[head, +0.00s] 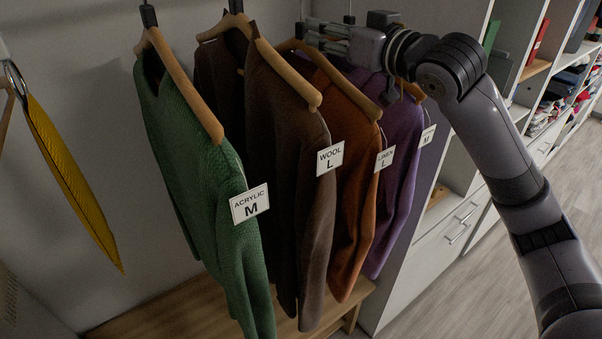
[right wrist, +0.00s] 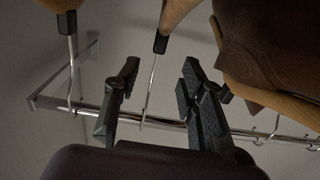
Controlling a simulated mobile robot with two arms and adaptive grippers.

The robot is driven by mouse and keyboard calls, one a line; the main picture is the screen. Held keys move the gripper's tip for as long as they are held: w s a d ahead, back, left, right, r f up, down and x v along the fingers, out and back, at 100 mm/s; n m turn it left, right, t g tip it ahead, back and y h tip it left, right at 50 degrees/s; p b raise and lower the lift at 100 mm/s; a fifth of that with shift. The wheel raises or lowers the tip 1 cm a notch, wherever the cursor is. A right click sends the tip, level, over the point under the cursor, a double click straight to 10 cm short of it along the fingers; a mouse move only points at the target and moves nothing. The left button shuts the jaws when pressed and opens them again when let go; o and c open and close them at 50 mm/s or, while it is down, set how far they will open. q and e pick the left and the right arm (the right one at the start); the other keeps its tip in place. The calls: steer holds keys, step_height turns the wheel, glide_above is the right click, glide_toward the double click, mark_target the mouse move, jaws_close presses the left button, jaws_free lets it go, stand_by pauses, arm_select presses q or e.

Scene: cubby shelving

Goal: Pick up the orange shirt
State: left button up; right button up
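The orange shirt (head: 352,195) hangs on a wooden hanger (head: 337,71) between a brown sweater (head: 288,150) and a purple shirt (head: 400,190). It carries a white "LINEN L" tag (head: 385,158). My right gripper (head: 318,38) is up at hanger-top height, above the orange shirt's hanger. In the right wrist view, its two fingers (right wrist: 160,95) are apart, with a thin metal hanger hook (right wrist: 150,95) showing between them. I cannot tell from the wrist view which garment that hook belongs to, or whether a finger touches it. My left gripper is not in view.
A metal rail (right wrist: 75,106) carries the hooks. A green sweater (head: 205,180) hangs in front and a yellow garment (head: 70,180) hangs at left. A wooden bench (head: 160,310) stands below. White cubby shelving (head: 425,265) stands at right, with open floor beyond.

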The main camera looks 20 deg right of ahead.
mark_target(300, 22)
steer(key=p+x, duration=0.1)
steer(key=x, duration=0.3)
steer(key=shift+w+r+p, duration=0.1)
steer(key=shift+w+p, duration=0.2)
steer(key=p+x, duration=0.1)
steer(key=x, duration=0.3)
steer(key=shift+p, duration=0.35)
steer(key=shift+w+a+f, duration=0.15)
steer(key=shift+w+f, duration=0.1)
steer(key=shift+f, duration=0.05)
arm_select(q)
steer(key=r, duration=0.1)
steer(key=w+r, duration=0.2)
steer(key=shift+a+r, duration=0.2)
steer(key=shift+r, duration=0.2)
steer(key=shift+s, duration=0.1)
arm_select(e)
steer(key=shift+s, duration=0.1)
steer(key=shift+c, duration=0.4)
steer(key=shift+c, duration=0.6)
jaws_close()
